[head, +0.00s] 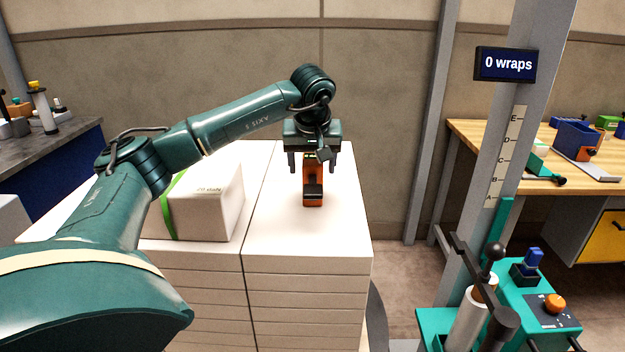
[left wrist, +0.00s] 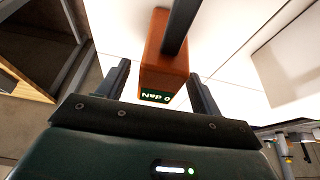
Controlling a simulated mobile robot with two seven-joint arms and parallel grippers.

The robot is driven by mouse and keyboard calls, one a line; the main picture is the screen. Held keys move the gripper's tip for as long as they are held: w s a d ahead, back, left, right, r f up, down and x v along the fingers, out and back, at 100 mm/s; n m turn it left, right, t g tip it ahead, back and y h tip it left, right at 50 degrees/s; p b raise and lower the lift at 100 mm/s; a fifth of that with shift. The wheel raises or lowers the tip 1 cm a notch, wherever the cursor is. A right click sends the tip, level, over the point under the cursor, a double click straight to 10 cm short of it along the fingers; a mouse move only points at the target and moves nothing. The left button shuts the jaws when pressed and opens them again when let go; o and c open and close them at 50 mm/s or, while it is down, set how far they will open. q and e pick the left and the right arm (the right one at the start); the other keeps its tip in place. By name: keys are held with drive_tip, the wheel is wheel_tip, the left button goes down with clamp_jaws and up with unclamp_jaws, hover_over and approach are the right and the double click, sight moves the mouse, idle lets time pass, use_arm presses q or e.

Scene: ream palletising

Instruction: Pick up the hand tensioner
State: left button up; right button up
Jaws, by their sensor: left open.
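The hand tensioner is an orange block with a black lever (head: 313,193). It lies on top of the white stack, right of the strapped ream pack. In the left wrist view the tensioner (left wrist: 152,78) shows its orange body, a dark bar along it and a small green display reading "0 daN". My left gripper (head: 312,168) is above the tensioner, pointing down, with its fingers apart. In the left wrist view the fingers (left wrist: 160,85) stand on either side of the orange body, with gaps visible. My right gripper is not in view.
A white pack with a green strap (head: 205,205) stands left of the tensioner on the stack (head: 300,240). At the right are a grey post with a "0 wraps" display (head: 505,64) and a teal machine (head: 535,300). A wooden workbench (head: 490,150) stands behind.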

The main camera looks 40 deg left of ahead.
use_arm(q)
drive_tip(key=shift+f, duration=0.2)
drive_tip(key=shift+c, duration=0.5)
drive_tip(key=shift+w+r, duration=0.1)
drive_tip(key=c, duration=1.3)
